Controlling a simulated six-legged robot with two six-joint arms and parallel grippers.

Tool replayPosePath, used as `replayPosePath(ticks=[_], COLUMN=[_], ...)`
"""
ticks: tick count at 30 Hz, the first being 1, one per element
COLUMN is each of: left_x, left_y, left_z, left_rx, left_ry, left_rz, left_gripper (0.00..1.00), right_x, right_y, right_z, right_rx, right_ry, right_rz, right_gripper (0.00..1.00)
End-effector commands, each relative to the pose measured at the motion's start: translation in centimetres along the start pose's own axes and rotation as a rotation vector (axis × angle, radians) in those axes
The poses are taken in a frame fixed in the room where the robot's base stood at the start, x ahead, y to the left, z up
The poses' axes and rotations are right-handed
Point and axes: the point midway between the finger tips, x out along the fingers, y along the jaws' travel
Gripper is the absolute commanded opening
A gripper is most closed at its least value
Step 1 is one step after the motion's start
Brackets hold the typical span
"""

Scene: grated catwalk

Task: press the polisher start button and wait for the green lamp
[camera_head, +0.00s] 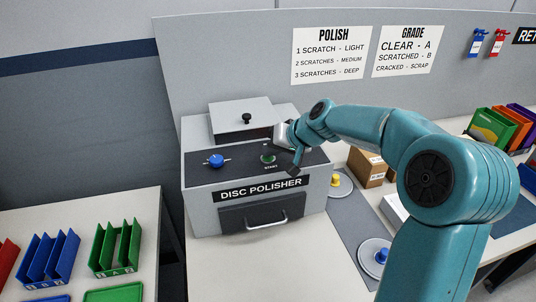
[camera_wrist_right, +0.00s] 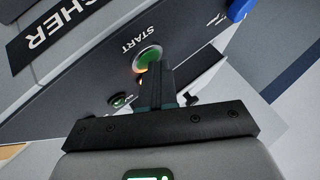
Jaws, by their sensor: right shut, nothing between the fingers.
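The disc polisher (camera_head: 203,208) is a grey machine with a dark sloped top panel. Its green start button (camera_head: 268,157) sits on that panel and also shows in the right wrist view (camera_wrist_right: 148,57), under the word START. My right gripper (camera_head: 295,165) is shut and empty, and its fingertips (camera_wrist_right: 154,72) overlap the button's edge in the wrist view. I cannot tell whether they touch or press it. Beside the fingers a small orange glow (camera_wrist_right: 141,81) shows, partly hidden. A small dark-green lamp (camera_wrist_right: 119,100) nearby does not look brightly lit. My left gripper is not in view.
A blue knob (camera_head: 215,160) is on the panel's left, and a handled drawer (camera_head: 253,215) is below. Right of the polisher are a cardboard box (camera_head: 367,168) and round discs with yellow and blue knobs. Coloured bins (camera_head: 117,247) stand on the left table.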

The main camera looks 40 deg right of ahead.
Motion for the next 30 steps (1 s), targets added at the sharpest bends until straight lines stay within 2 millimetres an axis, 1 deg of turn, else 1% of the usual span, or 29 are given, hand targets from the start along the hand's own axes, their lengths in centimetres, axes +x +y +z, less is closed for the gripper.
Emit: replayPosePath(ticks=[4, 13, 25, 30], left_x=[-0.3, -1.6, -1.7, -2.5], left_y=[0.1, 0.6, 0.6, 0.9], left_z=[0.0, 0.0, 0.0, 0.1], left_rx=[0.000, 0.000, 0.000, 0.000], left_ry=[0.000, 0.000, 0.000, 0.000], left_rz=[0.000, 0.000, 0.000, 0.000], left_gripper=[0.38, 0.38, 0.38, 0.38], right_x=[-0.2, -1.5, -1.7, -2.5], right_y=[-0.2, -1.1, -1.2, -1.7], right_z=[-0.1, -1.1, -1.2, -1.8], right_rx=[0.000, 0.000, 0.000, -0.001], right_ry=[-0.005, -0.003, -0.001, 0.000], right_rz=[0.000, 0.000, 0.000, 0.000], right_gripper=[0.00, 0.00, 0.00, 0.00])
